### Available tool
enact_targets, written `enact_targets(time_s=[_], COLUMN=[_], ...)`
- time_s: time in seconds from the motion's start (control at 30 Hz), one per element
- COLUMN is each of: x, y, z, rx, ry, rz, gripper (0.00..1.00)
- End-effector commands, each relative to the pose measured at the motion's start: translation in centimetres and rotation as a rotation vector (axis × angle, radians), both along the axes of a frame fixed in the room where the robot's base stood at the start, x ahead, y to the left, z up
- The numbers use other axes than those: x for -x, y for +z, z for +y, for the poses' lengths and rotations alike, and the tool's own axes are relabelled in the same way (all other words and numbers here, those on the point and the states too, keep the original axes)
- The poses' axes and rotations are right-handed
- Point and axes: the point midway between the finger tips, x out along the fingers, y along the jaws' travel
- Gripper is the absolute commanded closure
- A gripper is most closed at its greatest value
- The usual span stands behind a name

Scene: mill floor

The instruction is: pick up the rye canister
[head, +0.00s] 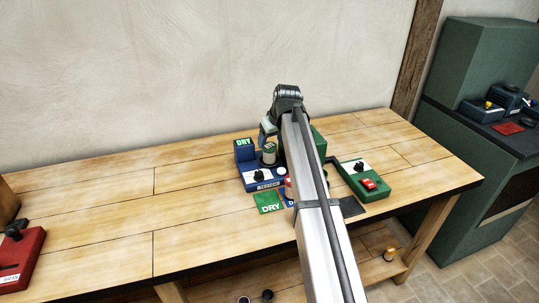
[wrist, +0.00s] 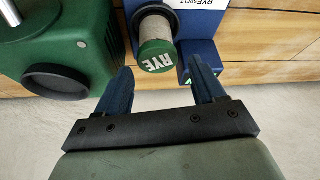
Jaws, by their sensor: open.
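The rye canister (wrist: 157,55) shows in the wrist view as a pale cylinder with a green cap reading RYE. It sits at the blue device (wrist: 205,52), whose white label appears to read RYE/SPELT. My gripper (wrist: 162,66) is open, one blue finger on each side of the cap in the picture, with nothing held. Whether the fingers are level with the canister or short of it, I cannot tell. In the head view a small canister (head: 269,155) stands on the blue device (head: 245,152), with my gripper (head: 265,138) close to it and partly hidden by my arm.
A green unit with a dark round part (wrist: 55,82) is close beside the left finger in the wrist view. In the head view, a green box with a red switch (head: 368,184) and a green DRY card (head: 269,203) lie near. The left tabletop (head: 110,215) is mostly clear.

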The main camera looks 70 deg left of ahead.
Motion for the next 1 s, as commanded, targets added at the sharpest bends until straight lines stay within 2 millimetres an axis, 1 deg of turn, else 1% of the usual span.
enact_targets(time_s=[0.03, 0.1, 0.37, 0.7, 0.8, 0.97, 1.0], x=[0.1, 0.1, 0.1, 0.2, 0.2, 0.2, 0.2], y=[-0.8, -1.5, -2.8, -6.5, -6.9, -6.9, -6.9], z=[0.4, 0.7, 1.2, 2.8, 2.9, 2.9, 2.9], rx=[0.001, 0.000, 0.000, -0.001, -0.002, -0.002, -0.001], ry=[0.000, 0.000, 0.000, 0.000, 0.000, 0.000, 0.000], rz=[0.000, 0.000, 0.000, 0.000, -0.001, -0.001, -0.001], gripper=[0.31, 0.31, 0.31, 0.31, 0.31, 0.31, 0.33])
